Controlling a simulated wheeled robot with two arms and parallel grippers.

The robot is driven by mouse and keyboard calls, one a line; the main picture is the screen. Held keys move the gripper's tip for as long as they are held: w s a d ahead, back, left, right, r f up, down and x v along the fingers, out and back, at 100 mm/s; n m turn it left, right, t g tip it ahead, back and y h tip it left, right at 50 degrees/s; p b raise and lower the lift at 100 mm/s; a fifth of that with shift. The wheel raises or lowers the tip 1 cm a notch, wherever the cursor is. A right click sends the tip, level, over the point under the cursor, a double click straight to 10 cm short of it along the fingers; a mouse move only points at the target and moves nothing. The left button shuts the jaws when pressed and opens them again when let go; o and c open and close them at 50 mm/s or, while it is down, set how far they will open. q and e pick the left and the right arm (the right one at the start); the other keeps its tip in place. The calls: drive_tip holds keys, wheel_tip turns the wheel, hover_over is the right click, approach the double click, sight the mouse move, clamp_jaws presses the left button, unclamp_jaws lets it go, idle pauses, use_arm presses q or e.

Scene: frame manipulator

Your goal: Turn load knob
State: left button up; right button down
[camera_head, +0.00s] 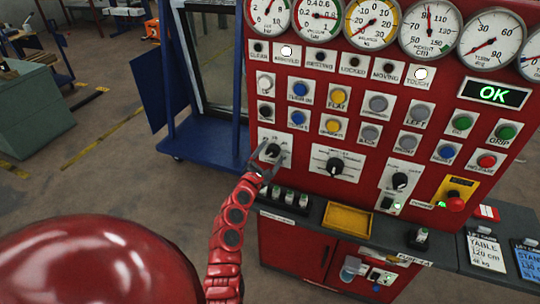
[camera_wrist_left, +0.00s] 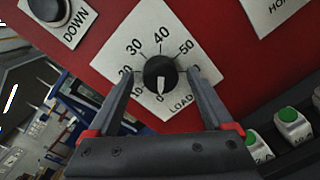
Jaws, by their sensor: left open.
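The load knob is a round black knob with a white pointer on a white dial plate, low on the left side of the red panel. It shows in the head view (camera_head: 272,150) and larger in the left wrist view (camera_wrist_left: 160,73). Its pointer points down, near the 0 mark. My left gripper (camera_head: 270,162) is at this knob. In the left wrist view, the open fingers of my left gripper (camera_wrist_left: 162,78) stand on either side of the knob, with gaps visible between them and it. The fingers partly cover the dial's side numbers. My right gripper is not in view.
Two more black knobs (camera_head: 334,165) (camera_head: 399,180) sit to the right on the panel. Above are rows of buttons and gauges (camera_head: 372,22). Below are a grey ledge and a yellow tray (camera_head: 347,220). A blue frame (camera_head: 210,140) stands left of the panel.

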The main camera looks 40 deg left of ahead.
use_arm(q)
drive_tip(key=shift+c, duration=0.3)
clamp_jaws()
